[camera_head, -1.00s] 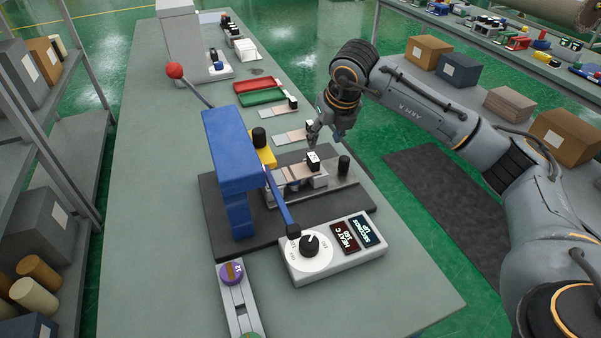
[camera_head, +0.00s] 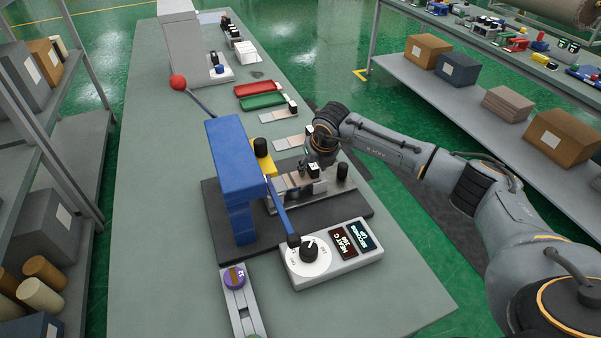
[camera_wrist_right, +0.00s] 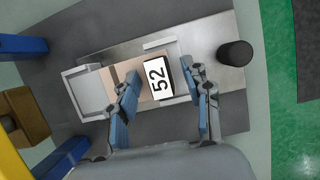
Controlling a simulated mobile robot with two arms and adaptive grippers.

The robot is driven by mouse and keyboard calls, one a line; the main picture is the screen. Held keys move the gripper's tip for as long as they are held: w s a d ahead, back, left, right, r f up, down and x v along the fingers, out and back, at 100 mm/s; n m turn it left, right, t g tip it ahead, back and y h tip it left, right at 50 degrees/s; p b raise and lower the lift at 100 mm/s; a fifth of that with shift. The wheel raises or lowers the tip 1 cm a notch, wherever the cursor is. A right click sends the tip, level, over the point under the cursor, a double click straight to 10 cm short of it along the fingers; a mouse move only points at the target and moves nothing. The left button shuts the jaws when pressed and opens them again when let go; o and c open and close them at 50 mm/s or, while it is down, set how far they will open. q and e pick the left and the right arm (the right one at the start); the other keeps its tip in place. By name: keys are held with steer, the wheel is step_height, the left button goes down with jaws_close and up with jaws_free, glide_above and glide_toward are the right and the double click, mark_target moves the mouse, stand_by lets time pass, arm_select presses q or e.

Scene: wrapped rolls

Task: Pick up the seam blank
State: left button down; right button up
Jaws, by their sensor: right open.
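The seam blank appears to be the flat tan strip with a black block labelled 52 (camera_wrist_right: 159,78), lying on the metal bed of the blue press. In the head view its block (camera_head: 313,169) shows beside my gripper, and part of the strip is hidden. My right gripper (camera_wrist_right: 168,104) is open, with one blue-tipped finger on each side of the labelled block. I cannot tell whether a finger touches it. In the head view the right gripper (camera_head: 320,160) hangs over the bed, its fingers partly hidden. My left gripper is not in view.
The blue press (camera_head: 236,155) and its lever stand left of the bed. A black knob (camera_head: 343,171) rises at the bed's right end. A control box (camera_head: 335,252) sits in front. Similar strips (camera_head: 288,141) and red and green trays (camera_head: 259,89) lie farther back.

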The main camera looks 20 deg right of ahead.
jaws_close()
stand_by(0.3)
